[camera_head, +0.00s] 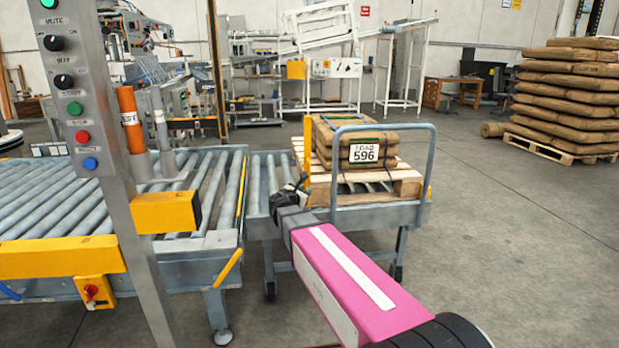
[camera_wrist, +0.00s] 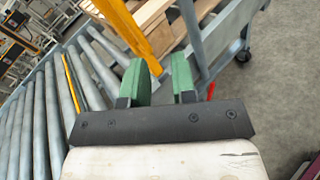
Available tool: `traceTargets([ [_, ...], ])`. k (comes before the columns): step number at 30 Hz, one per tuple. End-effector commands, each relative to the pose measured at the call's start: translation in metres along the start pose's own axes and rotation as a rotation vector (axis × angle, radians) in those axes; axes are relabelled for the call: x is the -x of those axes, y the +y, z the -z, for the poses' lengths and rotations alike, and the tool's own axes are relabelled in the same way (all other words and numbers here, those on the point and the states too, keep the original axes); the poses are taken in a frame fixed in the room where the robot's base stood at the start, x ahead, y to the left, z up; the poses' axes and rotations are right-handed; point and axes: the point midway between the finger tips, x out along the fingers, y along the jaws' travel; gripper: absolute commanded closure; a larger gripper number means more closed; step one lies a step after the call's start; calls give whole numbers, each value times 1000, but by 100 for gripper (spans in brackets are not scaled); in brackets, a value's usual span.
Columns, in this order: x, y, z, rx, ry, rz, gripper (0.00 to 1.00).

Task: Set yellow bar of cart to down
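The cart (camera_head: 375,216) is a grey-blue roller cart with a tall hoop handle, standing at the end of the roller conveyor. Its yellow bar (camera_head: 307,160) stands upright at the cart's near left corner. The bar's lower end is hidden by my gripper.
A wooden pallet (camera_head: 378,182) with brown sacks labelled 596 (camera_head: 364,152) rides on the cart. The roller conveyor (camera_head: 200,195) lies left, with a grey button post (camera_head: 98,140) in front. Stacked sacks (camera_head: 565,100) stand back right. The floor at right is clear.

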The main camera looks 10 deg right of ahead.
Motion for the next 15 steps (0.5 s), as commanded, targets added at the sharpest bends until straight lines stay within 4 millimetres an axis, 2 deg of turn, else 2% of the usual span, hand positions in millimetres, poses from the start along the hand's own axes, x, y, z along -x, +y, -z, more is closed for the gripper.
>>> traceTargets([
  [1,0,14,-6,66,-33,-31,75],
  [5,3,33,-17,180,-89,-79,75],
  [10,-5,39,-20,213,-106,-89,75],
  [15,-31,42,-22,210,-105,-87,75],
])
